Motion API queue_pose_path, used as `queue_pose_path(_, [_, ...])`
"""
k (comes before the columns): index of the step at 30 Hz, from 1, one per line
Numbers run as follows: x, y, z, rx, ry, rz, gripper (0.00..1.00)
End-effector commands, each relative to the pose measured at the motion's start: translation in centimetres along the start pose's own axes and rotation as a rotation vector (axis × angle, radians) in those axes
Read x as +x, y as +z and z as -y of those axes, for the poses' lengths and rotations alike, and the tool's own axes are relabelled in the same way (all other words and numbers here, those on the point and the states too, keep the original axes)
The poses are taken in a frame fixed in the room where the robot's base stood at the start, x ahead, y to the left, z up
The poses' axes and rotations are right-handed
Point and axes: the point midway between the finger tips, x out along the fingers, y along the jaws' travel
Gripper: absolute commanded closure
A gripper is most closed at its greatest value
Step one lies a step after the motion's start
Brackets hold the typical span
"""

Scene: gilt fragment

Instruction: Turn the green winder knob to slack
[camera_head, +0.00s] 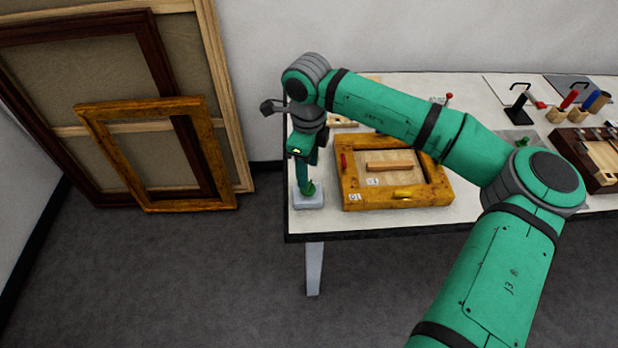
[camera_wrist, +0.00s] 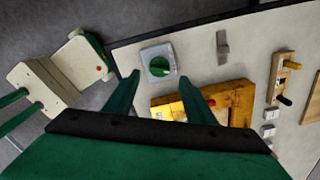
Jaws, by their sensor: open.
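The green winder knob (camera_head: 311,188) sits on a pale square base (camera_head: 308,202) at the left front corner of the table. In the wrist view the round green knob (camera_wrist: 159,66) stands on its pale base (camera_wrist: 147,54), with a lighter mark across its top. My gripper (camera_head: 305,178) points down just above the knob in the head view, and its fingers partly hide it. In the wrist view my gripper (camera_wrist: 159,76) is open, with one green finger on each side of the knob's line. Whether a finger touches the knob cannot be told.
Large frames (camera_head: 220,90) lean against the wall at left. A tool stand (camera_head: 518,108) and tool case (camera_head: 572,145) are further right.

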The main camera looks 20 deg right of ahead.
Motion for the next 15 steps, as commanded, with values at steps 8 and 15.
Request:
queue_pose_path(8, [3.9,-0.1,0.0,0.002,0.001,0.001,0.50])
queue_pose_path(15, [4.8,-0.3,0.1,0.005,0.000,0.002,0.50])
